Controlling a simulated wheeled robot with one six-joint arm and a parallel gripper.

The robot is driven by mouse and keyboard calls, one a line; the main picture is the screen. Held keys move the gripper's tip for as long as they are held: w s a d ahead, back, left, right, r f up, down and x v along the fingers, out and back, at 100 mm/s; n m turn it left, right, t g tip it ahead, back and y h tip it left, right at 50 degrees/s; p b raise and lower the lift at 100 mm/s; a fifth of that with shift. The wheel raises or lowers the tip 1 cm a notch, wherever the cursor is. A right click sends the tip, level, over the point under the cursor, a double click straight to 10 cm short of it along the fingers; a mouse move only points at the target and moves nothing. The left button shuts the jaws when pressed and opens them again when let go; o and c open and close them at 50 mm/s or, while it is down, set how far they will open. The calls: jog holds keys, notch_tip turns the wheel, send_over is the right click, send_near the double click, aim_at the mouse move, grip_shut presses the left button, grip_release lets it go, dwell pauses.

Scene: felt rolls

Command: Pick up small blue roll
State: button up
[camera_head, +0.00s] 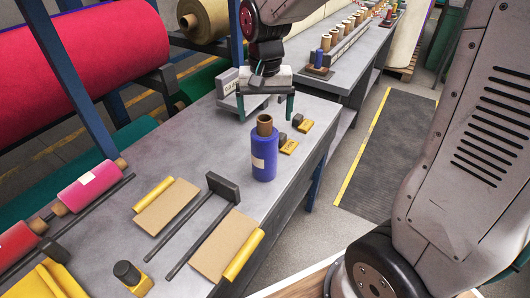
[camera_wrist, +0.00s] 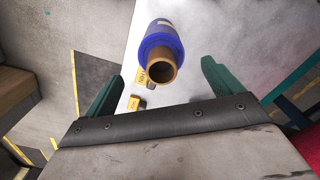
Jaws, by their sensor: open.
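The small blue roll (camera_head: 264,155) stands upright on the grey table, with a brown core showing at its top and a pale label on its side. In the wrist view the blue roll (camera_wrist: 163,40) lies ahead, between the lines of the two fingers, its core end facing the camera. My gripper (camera_head: 266,105) is open, with green fingers apart, beyond the roll in the head view and above the table. In the wrist view my gripper (camera_wrist: 160,85) holds nothing between its fingers. I cannot tell the exact gap to the roll.
Small yellow-and-black blocks (camera_head: 289,147) sit close right of the roll. A grey sign block (camera_head: 229,84) stands behind. Brown boards (camera_head: 167,206), a dark forked bar (camera_head: 222,187) and a pink roll (camera_head: 88,186) lie nearer. Small rolls line another table (camera_head: 368,55) at the back.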

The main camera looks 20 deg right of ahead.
aim_at(264, 137)
notch_tip(264, 137, down, 5)
jog(key=shift+f, duration=0.15)
jog(key=shift+w, duration=0.1)
jog(key=c, duration=1.2)
jog(key=shift+c, duration=0.2)
